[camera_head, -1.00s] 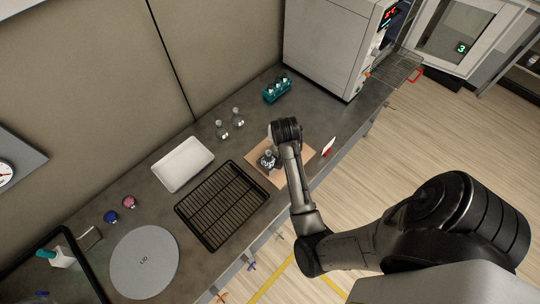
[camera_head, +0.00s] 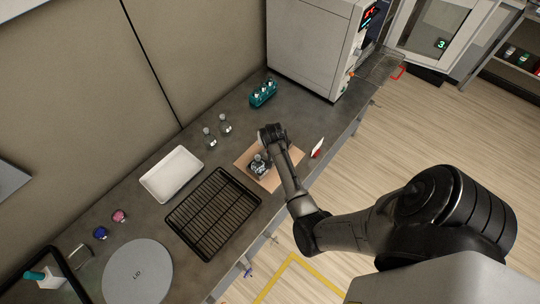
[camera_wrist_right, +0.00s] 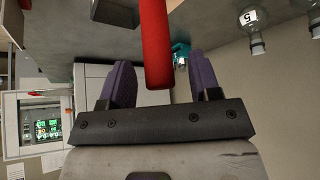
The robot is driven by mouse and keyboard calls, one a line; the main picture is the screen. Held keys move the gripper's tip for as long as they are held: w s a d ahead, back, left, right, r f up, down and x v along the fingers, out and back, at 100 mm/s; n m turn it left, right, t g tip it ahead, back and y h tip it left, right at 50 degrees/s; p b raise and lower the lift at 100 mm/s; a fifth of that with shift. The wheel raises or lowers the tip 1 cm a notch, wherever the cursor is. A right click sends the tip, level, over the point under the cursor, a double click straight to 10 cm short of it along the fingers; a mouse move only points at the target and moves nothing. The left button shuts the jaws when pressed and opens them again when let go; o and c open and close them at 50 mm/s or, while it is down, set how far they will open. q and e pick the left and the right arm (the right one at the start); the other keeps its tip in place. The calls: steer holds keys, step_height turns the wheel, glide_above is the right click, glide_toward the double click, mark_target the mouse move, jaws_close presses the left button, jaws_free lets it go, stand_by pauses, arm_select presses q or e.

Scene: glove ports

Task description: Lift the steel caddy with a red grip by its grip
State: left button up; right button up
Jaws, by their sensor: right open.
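The red grip (camera_wrist_right: 155,45) shows large in the right wrist view, coming in from the top edge and ending between the two purple fingers. My right gripper (camera_wrist_right: 163,78) is open around it, with a gap visible on both sides. In the head view my right arm (camera_head: 288,185) reaches over a tan board (camera_head: 271,179). A small dark metal and glass item (camera_head: 258,167) shows on that board beside my wrist; it may be part of the steel caddy. The caddy's body is mostly hidden by my arm. My left gripper is not in view.
Two flasks (camera_head: 225,124) and a teal rack (camera_head: 263,93) stand behind the board. A white tray (camera_head: 171,174) and a black wire rack (camera_head: 212,214) lie to the left. A red-white card (camera_head: 317,148) stands at the right, near the counter edge.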

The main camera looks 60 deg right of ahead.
steer(key=shift+x, duration=0.8)
steer(key=shift+c, duration=0.4)
jaws_close()
